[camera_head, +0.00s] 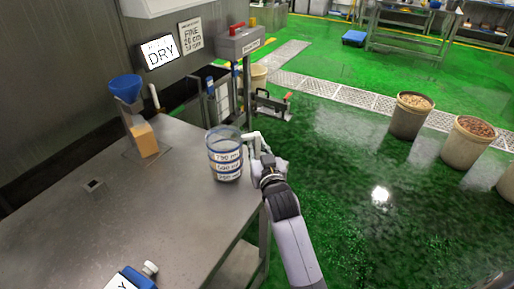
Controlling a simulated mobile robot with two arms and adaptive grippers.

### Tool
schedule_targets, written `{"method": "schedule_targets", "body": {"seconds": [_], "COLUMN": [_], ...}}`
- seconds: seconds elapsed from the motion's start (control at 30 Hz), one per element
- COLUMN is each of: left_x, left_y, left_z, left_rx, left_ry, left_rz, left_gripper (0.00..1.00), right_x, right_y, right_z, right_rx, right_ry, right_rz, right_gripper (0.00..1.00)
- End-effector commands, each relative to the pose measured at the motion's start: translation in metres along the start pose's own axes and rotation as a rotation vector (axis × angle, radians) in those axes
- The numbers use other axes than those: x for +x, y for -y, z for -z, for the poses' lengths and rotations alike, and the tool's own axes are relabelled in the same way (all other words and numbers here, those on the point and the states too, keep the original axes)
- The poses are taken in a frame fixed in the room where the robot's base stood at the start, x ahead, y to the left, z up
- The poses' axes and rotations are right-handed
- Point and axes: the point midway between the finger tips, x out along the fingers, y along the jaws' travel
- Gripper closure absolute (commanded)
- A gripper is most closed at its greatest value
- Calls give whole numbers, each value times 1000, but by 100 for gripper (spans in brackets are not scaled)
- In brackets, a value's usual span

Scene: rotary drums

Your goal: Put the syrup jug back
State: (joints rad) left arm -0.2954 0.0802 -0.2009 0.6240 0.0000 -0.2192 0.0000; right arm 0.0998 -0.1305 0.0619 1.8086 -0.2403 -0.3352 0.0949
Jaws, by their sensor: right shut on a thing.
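The syrup jug (226,160) is a clear measuring jug with white volume labels. It looks upright, at the right edge of the steel table (180,215). My right gripper (254,148) is at the jug's right side, shut on its handle, with the arm reaching in from the lower right. The fingers are partly hidden, and I cannot tell whether the jug's base touches the table.
A blue funnel on a stand (125,90) with a tan block (145,140) is at the table's back left. A blue-and-white container (132,278) is at the near edge. Buckets of pellets (410,115) stand on the green floor at right. The table's middle is clear.

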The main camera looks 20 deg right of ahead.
Motion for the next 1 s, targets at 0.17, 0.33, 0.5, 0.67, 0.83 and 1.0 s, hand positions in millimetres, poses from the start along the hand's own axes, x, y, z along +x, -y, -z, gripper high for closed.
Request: {"method": "schedule_targets", "body": {"seconds": [0.17, 0.33, 0.5, 0.67, 0.83, 1.0], "left_x": [0, 0, 1, 1, 1, 1], "left_y": [-2, -2, -2, -1, -1, -1], "left_z": [-11, -11, -10, -7, -5, -5], "left_rx": [0, 0, 0, 0, -1, -1], "left_ry": [17, 17, 15, 11, 8, 7], "left_rz": [-2, -2, -2, -1, -1, -1], "left_gripper": [60, 60, 60, 60, 60, 60], "right_x": [0, 0, 0, 0, 0, 0], "right_y": [0, 0, 0, 0, 0, 0], "right_z": [-5, -5, -8, -8, -8, -8], "right_rx": [1, 1, 0, 0, 0, 0], "right_ry": [-4, -3, -1, -1, -1, -1], "right_rz": [0, 0, 0, 0, 0, 0], "right_gripper": [100, 100, 79, 68, 63, 63]}}
